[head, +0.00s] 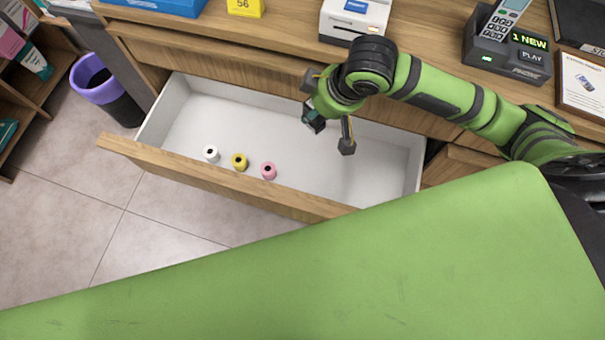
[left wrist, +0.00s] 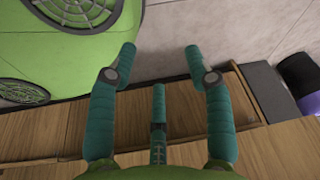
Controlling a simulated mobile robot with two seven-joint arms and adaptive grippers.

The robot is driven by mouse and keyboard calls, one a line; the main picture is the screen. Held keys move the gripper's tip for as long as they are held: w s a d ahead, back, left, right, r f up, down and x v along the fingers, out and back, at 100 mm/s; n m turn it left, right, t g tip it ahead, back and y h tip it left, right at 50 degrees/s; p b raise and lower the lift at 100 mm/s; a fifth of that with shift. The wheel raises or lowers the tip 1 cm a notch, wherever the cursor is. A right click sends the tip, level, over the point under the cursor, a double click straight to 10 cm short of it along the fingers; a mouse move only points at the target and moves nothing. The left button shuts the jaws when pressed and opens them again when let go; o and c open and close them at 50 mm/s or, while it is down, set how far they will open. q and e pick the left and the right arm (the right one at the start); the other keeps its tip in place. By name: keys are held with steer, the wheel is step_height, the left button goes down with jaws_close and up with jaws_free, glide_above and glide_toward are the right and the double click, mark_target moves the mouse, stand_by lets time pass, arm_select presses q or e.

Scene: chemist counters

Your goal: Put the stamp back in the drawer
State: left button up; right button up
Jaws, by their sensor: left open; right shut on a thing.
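The wooden-fronted drawer (head: 225,180) stands pulled open below the counter, with a white inside. My right gripper (head: 328,130) is over the right half of the drawer, pointing down. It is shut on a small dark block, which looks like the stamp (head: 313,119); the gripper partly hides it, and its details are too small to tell. My left gripper (left wrist: 160,62) is open and empty in the left wrist view, with its fingers spread above the floor and wooden furniture. It is not seen in the head view.
White (head: 211,153), yellow (head: 239,161) and pink (head: 268,170) rolls stand near the drawer's front wall. The drawer floor right of them looks clear. A phone dock (head: 505,50) and a white device (head: 354,18) stand on the counter. A purple bin (head: 104,90) stands at left.

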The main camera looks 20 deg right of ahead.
steer(key=f+n+b, duration=0.2)
steer(key=f+b, duration=0.2)
steer(key=f, duration=0.6)
steer(key=s+a+f+n+g+y+b, duration=0.1)
steer(key=f+b, duration=0.3)
steer(key=f, duration=0.6)
steer(key=s+f+n+b, duration=0.1)
steer(key=f+n+b, duration=0.2)
steer(key=f, duration=0.8)
steer(key=shift+a+g+y+b, duration=0.3)
steer(key=shift+a+y+b, duration=0.1)
steer(key=shift+b, duration=0.25)
arm_select(q)
steer(key=w+d+f+t+b, duration=0.1)
steer(key=w+f, duration=0.8)
steer(key=f, duration=0.1)
steer(key=shift+d+f, duration=0.2)
steer(key=shift+d, duration=0.1)
arm_select(e)
steer(key=shift+f, duration=2.05)
steer(key=shift+f, duration=0.15)
steer(key=o, duration=0.9)
